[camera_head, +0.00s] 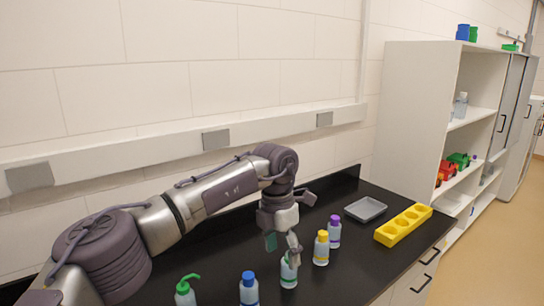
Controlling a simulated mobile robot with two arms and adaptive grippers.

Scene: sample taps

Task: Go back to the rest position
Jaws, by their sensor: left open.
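My left arm comes in from the left over the black bench. Its gripper (282,247) points down and is open, with its fingers at the top of a bottle with a green-marked label (288,274). One finger overlaps the bottle's top, so I cannot tell whether they touch. The bottle stands upright on the bench. My right gripper is not in view.
Near the gripper stand a yellow-capped bottle (321,249), a purple-capped bottle (334,232), a blue-capped bottle (249,289) and a green-topped bottle (186,292). A grey tray (366,209) and yellow rack (403,225) lie to the right. White shelves (415,120) stand beyond.

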